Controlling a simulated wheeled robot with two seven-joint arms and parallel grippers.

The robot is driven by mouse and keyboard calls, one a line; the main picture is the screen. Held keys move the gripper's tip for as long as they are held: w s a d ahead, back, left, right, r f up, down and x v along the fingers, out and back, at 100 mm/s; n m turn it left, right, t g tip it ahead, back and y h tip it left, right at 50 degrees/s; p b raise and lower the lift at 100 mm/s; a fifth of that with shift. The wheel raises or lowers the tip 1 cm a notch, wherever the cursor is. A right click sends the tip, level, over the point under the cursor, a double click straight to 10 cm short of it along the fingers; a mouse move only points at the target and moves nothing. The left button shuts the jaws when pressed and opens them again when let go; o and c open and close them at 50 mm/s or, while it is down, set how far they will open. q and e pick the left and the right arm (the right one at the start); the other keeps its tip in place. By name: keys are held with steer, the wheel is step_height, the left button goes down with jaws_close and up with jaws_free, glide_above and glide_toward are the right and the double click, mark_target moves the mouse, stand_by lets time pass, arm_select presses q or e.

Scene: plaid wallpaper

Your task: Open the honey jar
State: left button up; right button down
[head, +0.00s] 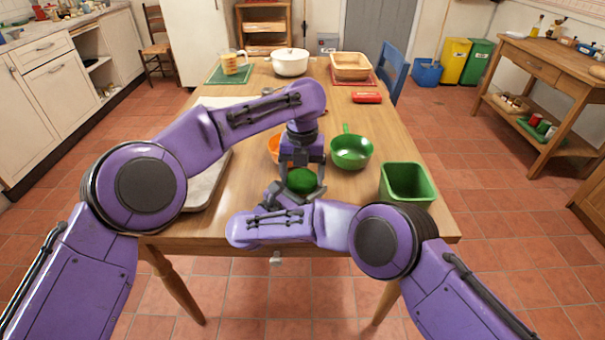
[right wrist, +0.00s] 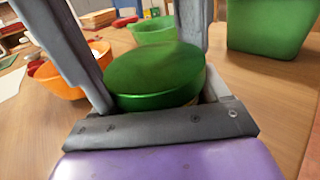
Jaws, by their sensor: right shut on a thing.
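The honey jar shows only its round green lid (head: 301,181) at the near middle of the table in the head view. The lid also fills the middle of the right wrist view (right wrist: 155,75). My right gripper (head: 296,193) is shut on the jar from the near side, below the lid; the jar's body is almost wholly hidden. My left gripper (head: 302,163) points straight down just above the lid, its fingers apart. I cannot tell whether they touch the lid.
An orange bowl (head: 273,150) stands close behind the grippers on the left, partly hidden. A green strainer (head: 351,153) and a square green container (head: 408,182) stand on the right. A white pot (head: 290,62) and a tan basin (head: 351,66) are at the far end.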

arm_select(q)
steer(key=shift+o, duration=1.4)
step_height(320, 180, up, 4)
steer(key=shift+r, duration=0.2)
step_height(320, 180, up, 3)
steer(key=m, duration=0.3)
steer(key=shift+r, duration=0.15)
steer(key=shift+m, duration=0.3)
step_height(320, 180, down, 8)
steer(key=shift+r, duration=0.15)
